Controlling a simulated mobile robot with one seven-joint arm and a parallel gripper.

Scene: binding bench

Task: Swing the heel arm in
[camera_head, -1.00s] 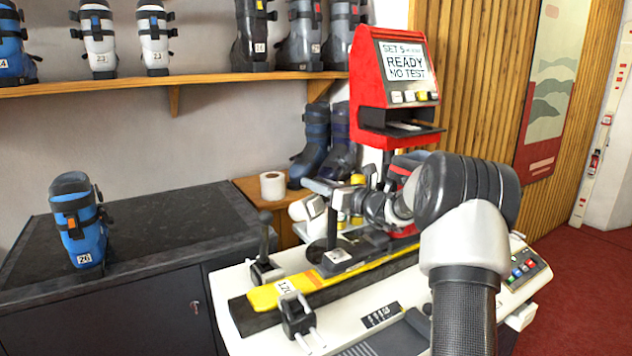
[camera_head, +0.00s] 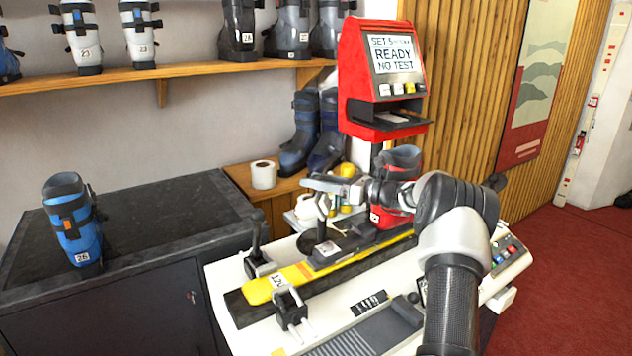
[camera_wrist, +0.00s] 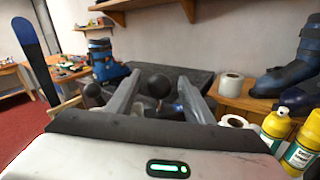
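A lever with a black knob (camera_head: 256,228) stands at the left end of the white bench, behind the yellow ski (camera_head: 262,289). A dark post (camera_head: 321,230) rises from the plate on the ski. I cannot tell for sure which of these is the heel arm. My gripper (camera_head: 318,193) hangs above the bench, over the dark post's side. In the wrist view my gripper (camera_wrist: 160,98) is open with its two grey fingers apart. A dark round knob (camera_wrist: 159,86) shows between them; I cannot tell how far beyond them it is.
A red boot (camera_head: 391,218) stands on the ski, partly behind my arm. The red test unit (camera_head: 382,75) rises behind it. A paper roll (camera_head: 263,174) and yellow cans (camera_wrist: 276,124) stand near the back. A blue boot (camera_head: 74,222) is on the dark cabinet (camera_head: 160,215) at left.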

